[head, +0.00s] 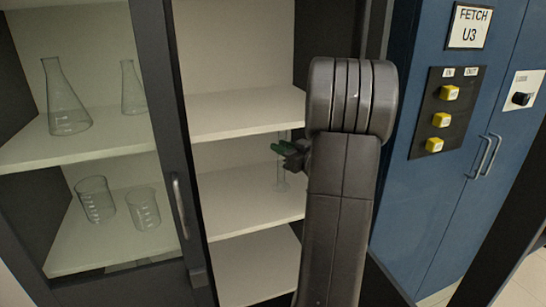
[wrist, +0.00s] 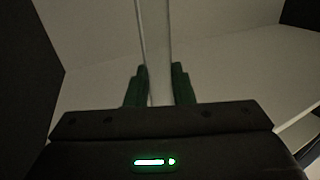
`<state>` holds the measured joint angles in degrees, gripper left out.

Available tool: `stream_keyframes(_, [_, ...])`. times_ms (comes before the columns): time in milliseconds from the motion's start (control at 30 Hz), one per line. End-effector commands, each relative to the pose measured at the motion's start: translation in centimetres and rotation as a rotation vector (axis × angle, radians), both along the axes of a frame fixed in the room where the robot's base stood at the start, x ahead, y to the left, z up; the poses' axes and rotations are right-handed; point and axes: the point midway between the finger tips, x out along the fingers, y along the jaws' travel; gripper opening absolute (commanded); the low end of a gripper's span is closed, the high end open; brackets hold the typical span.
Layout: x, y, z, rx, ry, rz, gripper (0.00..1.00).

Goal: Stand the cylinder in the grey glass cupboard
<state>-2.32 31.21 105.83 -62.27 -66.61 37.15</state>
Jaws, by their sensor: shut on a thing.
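The grey glass cupboard (head: 238,116) stands ahead with dark frames and pale shelves. Its right bay is open, with my arm reaching into it. My gripper (head: 281,149) has green fingertips and is at the right side of that bay, between the upper and middle shelves. It is shut on a clear glass cylinder (head: 281,177), which is upright with a wider foot low down near the middle shelf (head: 245,203). I cannot tell whether the foot touches the shelf. In the wrist view the cylinder (wrist: 156,50) stands between the green fingers (wrist: 159,88); its foot is hidden.
Behind the glass door (head: 176,205) at left stand two flasks (head: 65,108) on the upper shelf and two beakers (head: 95,201) below. A blue cabinet (head: 425,195) with yellow buttons stands at right. The middle shelf left of the cylinder is clear.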

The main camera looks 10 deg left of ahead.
Motion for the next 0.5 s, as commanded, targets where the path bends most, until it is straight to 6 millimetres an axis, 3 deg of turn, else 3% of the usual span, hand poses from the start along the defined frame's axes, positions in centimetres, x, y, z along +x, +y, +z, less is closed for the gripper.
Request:
stream_keyframes(300, [5.8, 4.0, 0.1, 0.000, 0.001, 0.001, 0.00])
stream_keyframes(500, [5.5, 3.7, -2.8, 0.000, 0.002, -0.001, 0.00])
